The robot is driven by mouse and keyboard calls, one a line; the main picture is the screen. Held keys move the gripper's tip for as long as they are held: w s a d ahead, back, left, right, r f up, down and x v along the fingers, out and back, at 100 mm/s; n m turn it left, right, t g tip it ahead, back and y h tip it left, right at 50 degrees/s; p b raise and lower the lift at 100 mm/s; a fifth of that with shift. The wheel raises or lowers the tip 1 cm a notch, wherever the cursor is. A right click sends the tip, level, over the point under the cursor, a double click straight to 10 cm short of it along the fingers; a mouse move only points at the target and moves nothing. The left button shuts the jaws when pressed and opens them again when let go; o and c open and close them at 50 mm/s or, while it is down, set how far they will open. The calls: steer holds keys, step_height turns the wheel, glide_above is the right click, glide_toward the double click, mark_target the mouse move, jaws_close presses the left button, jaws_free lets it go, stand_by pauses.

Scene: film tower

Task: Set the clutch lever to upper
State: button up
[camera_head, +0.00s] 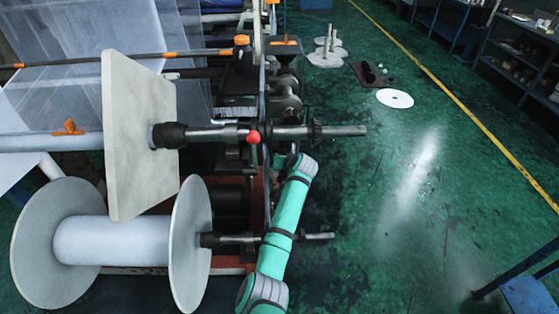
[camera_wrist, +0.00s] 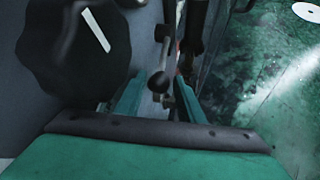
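In the wrist view, my gripper (camera_wrist: 159,93) is open, with its two green fingers apart. A small metal lever with a dark ball end (camera_wrist: 158,81) shows between and beyond the fingers; it looks like the clutch lever. I cannot tell whether either finger touches it. Its exact setting is not clear. In the head view, my green arm reaches up beside the machine. My gripper and this lever cannot be made out there, hidden by the machine and arm. A red ball knob (camera_head: 253,137) shows on the shaft above; I cannot tell if it belongs to the clutch.
A large black dial with a white line (camera_wrist: 82,42) sits close on the left in the wrist view. Shaft ends (camera_head: 340,131) stick out near my arm. A film reel (camera_head: 110,241) stands at left. The green floor (camera_head: 400,200) at right is open.

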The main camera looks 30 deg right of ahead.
steer(key=v, duration=0.7)
steer(key=shift+r, duration=0.15)
steer(key=shift+s, duration=0.1)
steer(key=shift+c, duration=0.4)
